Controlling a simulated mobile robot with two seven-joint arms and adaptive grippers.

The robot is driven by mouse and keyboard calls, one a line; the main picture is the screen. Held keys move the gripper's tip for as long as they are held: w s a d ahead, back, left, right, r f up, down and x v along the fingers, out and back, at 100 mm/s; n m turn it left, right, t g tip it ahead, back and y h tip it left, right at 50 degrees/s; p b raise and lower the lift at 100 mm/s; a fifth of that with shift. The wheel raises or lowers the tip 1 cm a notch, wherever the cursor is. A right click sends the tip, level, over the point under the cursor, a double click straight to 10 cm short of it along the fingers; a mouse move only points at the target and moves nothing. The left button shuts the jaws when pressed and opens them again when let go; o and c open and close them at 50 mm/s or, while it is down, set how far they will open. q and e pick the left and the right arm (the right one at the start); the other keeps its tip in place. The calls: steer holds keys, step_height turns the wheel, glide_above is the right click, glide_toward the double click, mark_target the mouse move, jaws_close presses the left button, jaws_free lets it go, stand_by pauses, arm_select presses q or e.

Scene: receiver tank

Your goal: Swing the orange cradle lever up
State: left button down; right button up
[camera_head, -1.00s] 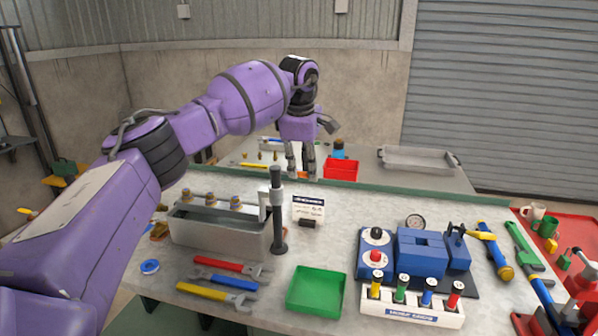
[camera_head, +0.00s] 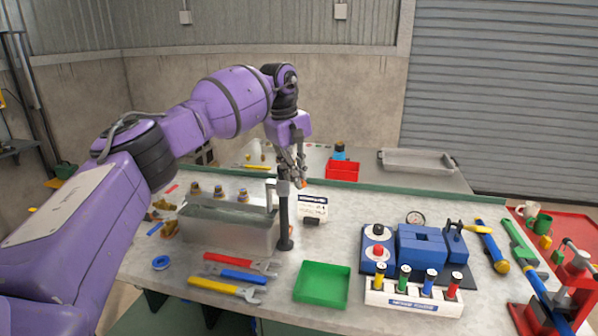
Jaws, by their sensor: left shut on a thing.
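My left gripper (camera_head: 299,176) points down beside the top of the dark upright post, behind the metal tank. Its fingers are close together. A small orange piece (camera_head: 305,183), which looks like the cradle lever, shows at the fingertips; most of it is hidden, so its angle cannot be told. The dark post (camera_head: 284,222) stands on the bench at the right end of the grey metal tank (camera_head: 229,229), with a grey collar near its top. My right gripper is not in view.
A white label card (camera_head: 313,207) stands right of the post. Wrenches, a green tray (camera_head: 322,284), a blue device (camera_head: 420,245) and a rack of coloured bottles (camera_head: 412,299) occupy the front. A red bin (camera_head: 343,171) and a metal tray (camera_head: 416,162) sit on the far table.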

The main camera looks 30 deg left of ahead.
arm_select(q)
steer(key=shift+r, duration=0.15)
stand_by(0.3)
steer(key=c, duration=1.7)
jaws_free()
steer(key=shift+c, duration=0.2)
step_height(320, 180, up, 12)
steer(key=s+a, duration=0.1)
steer(key=s, duration=0.1)
steer(key=shift+a+f, duration=0.15)
steer(key=shift+f, duration=0.05)
